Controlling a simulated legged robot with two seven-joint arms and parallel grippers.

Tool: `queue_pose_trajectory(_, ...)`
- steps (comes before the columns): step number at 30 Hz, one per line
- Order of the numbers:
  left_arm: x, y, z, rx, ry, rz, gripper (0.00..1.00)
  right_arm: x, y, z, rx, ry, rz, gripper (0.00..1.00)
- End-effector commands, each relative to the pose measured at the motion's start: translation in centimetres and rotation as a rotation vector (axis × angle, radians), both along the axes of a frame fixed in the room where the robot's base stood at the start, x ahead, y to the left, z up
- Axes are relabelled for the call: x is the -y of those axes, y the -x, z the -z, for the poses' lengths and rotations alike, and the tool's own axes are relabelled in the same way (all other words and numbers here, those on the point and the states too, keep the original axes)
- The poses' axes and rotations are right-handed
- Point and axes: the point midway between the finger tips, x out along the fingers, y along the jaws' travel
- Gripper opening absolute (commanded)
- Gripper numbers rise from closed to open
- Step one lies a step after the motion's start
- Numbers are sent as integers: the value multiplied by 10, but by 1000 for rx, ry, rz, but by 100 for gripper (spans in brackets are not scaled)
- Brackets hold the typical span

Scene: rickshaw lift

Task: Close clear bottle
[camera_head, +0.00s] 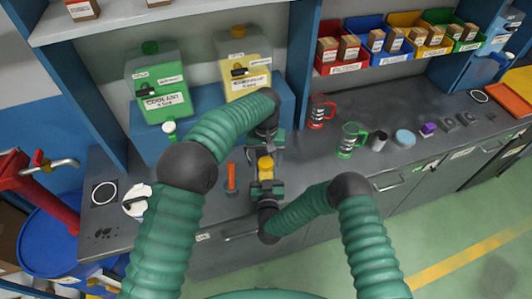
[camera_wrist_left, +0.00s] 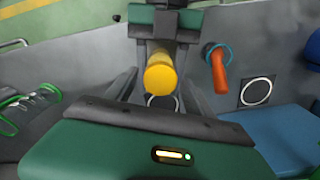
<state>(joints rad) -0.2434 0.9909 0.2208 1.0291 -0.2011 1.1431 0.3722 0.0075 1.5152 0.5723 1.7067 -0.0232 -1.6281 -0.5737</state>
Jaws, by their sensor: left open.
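A yellow cylinder (camera_head: 265,165) is between my two grippers over the front of the grey bench. In the left wrist view the cylinder (camera_wrist_left: 160,73) shows near the middle, between my open left fingers (camera_wrist_left: 158,88), with no clear contact. My left gripper (camera_head: 267,148) reaches it from the back. My right gripper (camera_head: 265,188) is against its near side, but its grip is hidden. A clear jug with yellow liquid (camera_head: 250,75) stands behind on a blue stand. Beside it is a green-filled jug (camera_head: 160,82) marked COOLANT. I cannot tell which is the task's clear bottle.
Colored bins (camera_head: 347,69) line the back right. A blue drum (camera_head: 58,240) is at left.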

Motion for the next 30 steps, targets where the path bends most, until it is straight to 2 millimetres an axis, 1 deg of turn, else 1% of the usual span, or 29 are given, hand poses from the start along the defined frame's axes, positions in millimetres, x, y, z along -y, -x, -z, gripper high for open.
queue_pose_trajectory(6,0,0,1,0,0,0,62,0,0,0,-1,0,0,0)
queue_pose_trajectory(7,0,0,1,0,0,0,59,0,0,0,-1,0,0,0)
queue_pose_trajectory(18,0,0,0,1,0,0,11,0,0,0,-1,0,0,0)
queue_pose_trajectory(21,0,0,0,1,0,0,0,0,0,0,-1,0,0,0)
queue_pose_trajectory(28,0,0,0,1,0,12,0,0,0,0,-1,0,0,0)
queue_pose_trajectory(29,0,0,0,1,0,12,46,0,0,0,-1,0,0,0)
queue_pose_trajectory(30,0,0,0,1,0,12,51,0,0,0,-1,0,0,0)
